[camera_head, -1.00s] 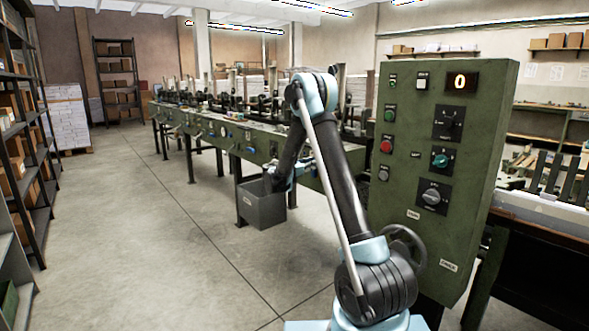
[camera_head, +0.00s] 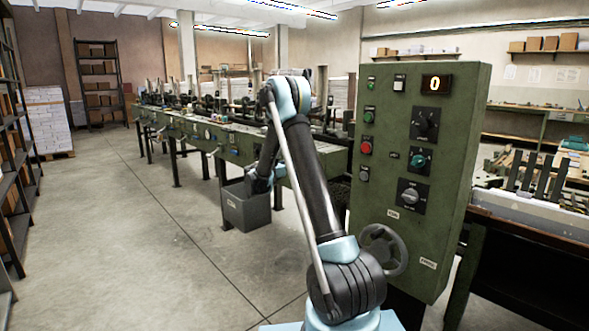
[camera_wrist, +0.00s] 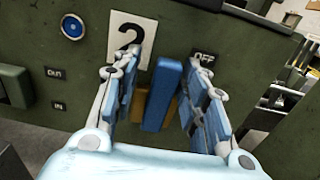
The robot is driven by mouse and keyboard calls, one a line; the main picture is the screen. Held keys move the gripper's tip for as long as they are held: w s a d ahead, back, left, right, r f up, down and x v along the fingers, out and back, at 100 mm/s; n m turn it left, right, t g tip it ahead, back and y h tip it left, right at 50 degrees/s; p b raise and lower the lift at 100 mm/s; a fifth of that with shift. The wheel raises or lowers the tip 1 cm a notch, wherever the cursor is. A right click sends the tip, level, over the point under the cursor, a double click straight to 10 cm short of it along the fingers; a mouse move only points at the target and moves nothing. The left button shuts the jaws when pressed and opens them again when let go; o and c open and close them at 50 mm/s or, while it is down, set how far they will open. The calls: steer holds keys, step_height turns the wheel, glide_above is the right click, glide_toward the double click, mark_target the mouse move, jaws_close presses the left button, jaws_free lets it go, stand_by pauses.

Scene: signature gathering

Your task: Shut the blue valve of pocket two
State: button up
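The blue valve (camera_wrist: 163,90) is an upright, slightly tilted blue lever in the wrist view, below and right of the white "2" plate (camera_wrist: 131,38) of pocket two. Brass-coloured parts show behind it. A small "OFF" label (camera_wrist: 204,57) is to its upper right. My gripper (camera_wrist: 162,66) is open, with one finger on each side of the lever. The fingers look apart from it, the right one closer; I cannot tell whether that one touches. In the head view my arm reaches to the long green machine (camera_head: 225,137), where the fingers are too small to make out.
In the head view, a grey bin (camera_head: 245,206) hangs beside my forearm. A control panel (camera_head: 450,150) with a handwheel (camera_head: 384,250) stands close right.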

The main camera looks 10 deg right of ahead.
steer(key=shift+s, duration=0.1)
steer(key=v, duration=1.2)
steer(key=shift+d, duration=0.1)
